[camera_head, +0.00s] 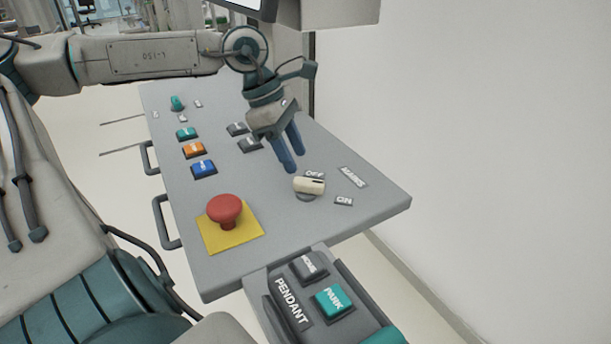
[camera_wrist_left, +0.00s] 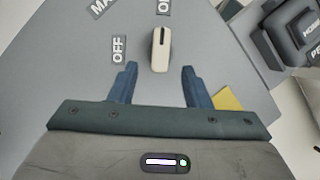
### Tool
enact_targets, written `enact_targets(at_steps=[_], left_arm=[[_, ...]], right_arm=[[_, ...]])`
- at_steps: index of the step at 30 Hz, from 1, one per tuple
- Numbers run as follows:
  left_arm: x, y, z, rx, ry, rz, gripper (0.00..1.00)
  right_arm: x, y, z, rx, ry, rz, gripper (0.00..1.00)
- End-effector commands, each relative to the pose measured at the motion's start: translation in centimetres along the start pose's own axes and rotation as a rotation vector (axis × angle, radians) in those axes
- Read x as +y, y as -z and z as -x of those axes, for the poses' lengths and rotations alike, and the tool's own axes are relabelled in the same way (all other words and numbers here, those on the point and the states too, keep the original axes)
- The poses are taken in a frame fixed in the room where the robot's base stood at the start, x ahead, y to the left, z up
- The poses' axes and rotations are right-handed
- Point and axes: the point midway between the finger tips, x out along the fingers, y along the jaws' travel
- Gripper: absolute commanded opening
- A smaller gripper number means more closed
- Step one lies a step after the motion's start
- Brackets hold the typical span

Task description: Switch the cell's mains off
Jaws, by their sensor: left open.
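The mains switch (camera_head: 309,186) is a cream rotary handle with a dark line at one end, on the grey sloping panel (camera_head: 330,222). In the left wrist view the handle (camera_wrist_left: 160,52) has its marked end toward the ON label (camera_wrist_left: 164,7); the OFF label (camera_wrist_left: 118,49) is to its left. The MAINS label (camera_head: 353,177) is beside it. My left gripper (camera_head: 296,162) is open, its blue fingers pointing down just behind the handle. In the wrist view the handle lies ahead, between the lines of the fingertips, with nothing gripped. My right gripper is out of view.
A red mushroom button (camera_head: 225,210) on a yellow plate is left of the switch. Blue (camera_head: 204,168), orange (camera_head: 194,150) and teal (camera_head: 187,133) buttons lie farther back. A pendant (camera_head: 292,303) with HOME and PARK keys is at the front. A white wall stands right.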

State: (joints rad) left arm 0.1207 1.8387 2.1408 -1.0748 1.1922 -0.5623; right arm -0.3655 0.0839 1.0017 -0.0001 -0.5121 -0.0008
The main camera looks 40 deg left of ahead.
Motion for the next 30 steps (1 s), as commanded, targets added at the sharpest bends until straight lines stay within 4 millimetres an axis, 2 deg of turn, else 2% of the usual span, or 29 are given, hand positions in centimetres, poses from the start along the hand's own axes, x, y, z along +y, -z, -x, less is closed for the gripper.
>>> enact_targets(at_steps=[9, 15, 29, 30], left_arm=[[-0.1, 0.1, -4.1, 0.005, 0.004, 0.0, 0.44], [-0.1, 0.1, -5.6, 0.002, 0.002, 0.0, 0.44], [-0.1, 0.0, -6.3, -0.001, 0.0, -0.001, 0.44], [-0.1, 0.0, -6.3, -0.001, 0.0, -0.001, 0.36]], right_arm=[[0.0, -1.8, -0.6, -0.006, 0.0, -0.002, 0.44], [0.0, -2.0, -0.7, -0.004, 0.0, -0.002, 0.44], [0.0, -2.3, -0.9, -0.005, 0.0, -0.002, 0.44], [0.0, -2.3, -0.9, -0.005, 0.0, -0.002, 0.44]])
